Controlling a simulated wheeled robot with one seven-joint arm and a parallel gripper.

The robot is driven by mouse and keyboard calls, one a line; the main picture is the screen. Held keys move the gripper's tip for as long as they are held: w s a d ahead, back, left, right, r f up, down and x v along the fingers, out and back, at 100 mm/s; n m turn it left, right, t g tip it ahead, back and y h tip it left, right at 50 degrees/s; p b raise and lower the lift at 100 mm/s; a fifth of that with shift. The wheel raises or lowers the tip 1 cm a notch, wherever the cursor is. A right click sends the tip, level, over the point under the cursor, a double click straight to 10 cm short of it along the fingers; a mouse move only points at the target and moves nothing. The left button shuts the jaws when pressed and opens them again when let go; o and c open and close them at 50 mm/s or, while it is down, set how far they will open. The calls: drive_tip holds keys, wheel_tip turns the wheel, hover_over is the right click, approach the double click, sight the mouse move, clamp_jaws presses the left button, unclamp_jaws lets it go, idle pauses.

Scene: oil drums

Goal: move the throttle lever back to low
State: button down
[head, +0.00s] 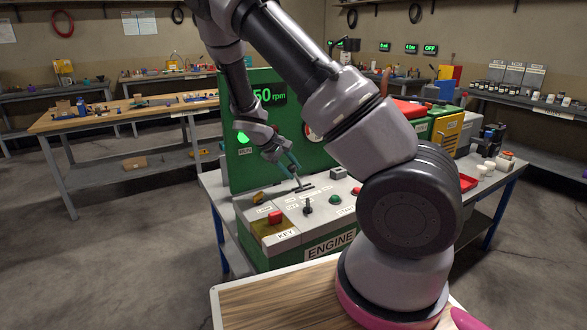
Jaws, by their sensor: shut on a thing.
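The engine control box (275,246) stands on a grey table, with a green front and a pale sloped top panel. The throttle lever (299,184) sticks up from a dark slot (305,189) near the back of that panel. My gripper (295,176) reaches down to the lever and is shut on its upper part. The fingers hide the lever's top. The slot's markings are too small to read. A green back panel (240,172) behind the box carries a display (270,94) showing "50 rpm", its left part possibly hidden by my arm.
On the box are a red button (275,217), a black knob (308,209), a green button (335,199) and a red button (356,191), close to my gripper. A wooden workbench (110,118) stands at left. Red and yellow boxes (446,128) stand at right.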

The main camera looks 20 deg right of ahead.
drive_tip(key=shift+a+f, duration=0.1)
idle(0.3)
drive_tip(key=c, duration=0.5)
unclamp_jaws()
drive_tip(key=v, duration=1.1)
drive_tip(key=shift+s, duration=0.1)
